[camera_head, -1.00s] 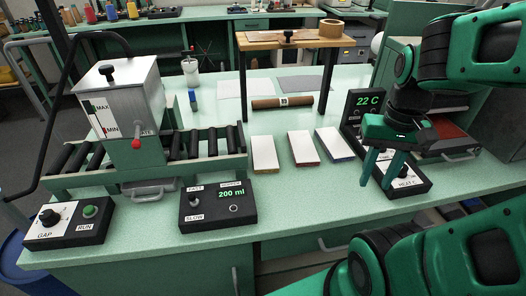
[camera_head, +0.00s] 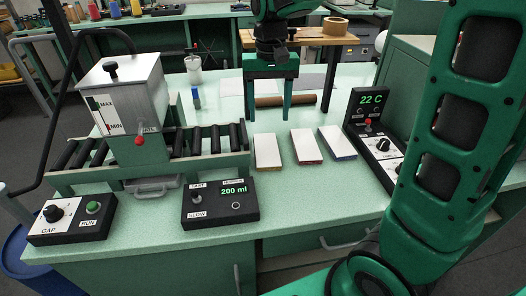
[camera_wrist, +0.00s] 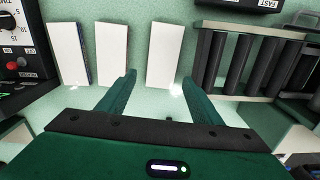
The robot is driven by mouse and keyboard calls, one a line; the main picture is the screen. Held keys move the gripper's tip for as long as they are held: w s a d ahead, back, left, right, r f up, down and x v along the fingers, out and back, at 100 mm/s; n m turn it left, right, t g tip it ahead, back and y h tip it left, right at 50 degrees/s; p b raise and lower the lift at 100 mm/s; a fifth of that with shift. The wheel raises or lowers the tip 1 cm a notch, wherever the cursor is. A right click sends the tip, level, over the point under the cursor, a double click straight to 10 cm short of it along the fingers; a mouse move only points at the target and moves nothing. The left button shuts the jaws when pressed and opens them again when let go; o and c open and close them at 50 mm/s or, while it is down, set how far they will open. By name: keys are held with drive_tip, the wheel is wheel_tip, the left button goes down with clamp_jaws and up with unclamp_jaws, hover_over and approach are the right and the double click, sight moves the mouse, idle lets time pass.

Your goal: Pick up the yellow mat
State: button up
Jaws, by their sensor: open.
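Three flat white-topped mats lie side by side on the pale green bench. The left mat (camera_head: 267,150) has a thin edge that looks yellowish, the middle mat (camera_head: 306,146) a red edge, and the right mat (camera_head: 337,142) a blue edge. My gripper (camera_head: 268,117) is open and empty, pointing down above the bench behind the left mat. In the wrist view the left mat appears at right (camera_wrist: 165,55), its near end between my open fingertips (camera_wrist: 159,80). The middle mat (camera_wrist: 113,50) and blue-edged mat (camera_wrist: 62,52) are to its left there.
A brown roll (camera_head: 270,101) lies behind the mats, partly behind my fingers, by a wooden stand (camera_head: 318,39). A roller conveyor with a hopper (camera_head: 122,90) is left, a 200 ml box (camera_head: 218,205) in front, and a 22 C panel (camera_head: 368,112) right.

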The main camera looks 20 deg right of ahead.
hover_over(266, 147)
drive_tip(key=f, duration=0.5)
drive_tip(key=shift+w+d, duration=0.15)
drive_tip(key=shift+w, duration=0.05)
drive_tip(key=shift+s+f, duration=0.2)
drive_tip(key=shift+f, duration=2.65)
drive_tip(key=shift+c, duration=0.3)
drive_tip(key=c, duration=0.6)
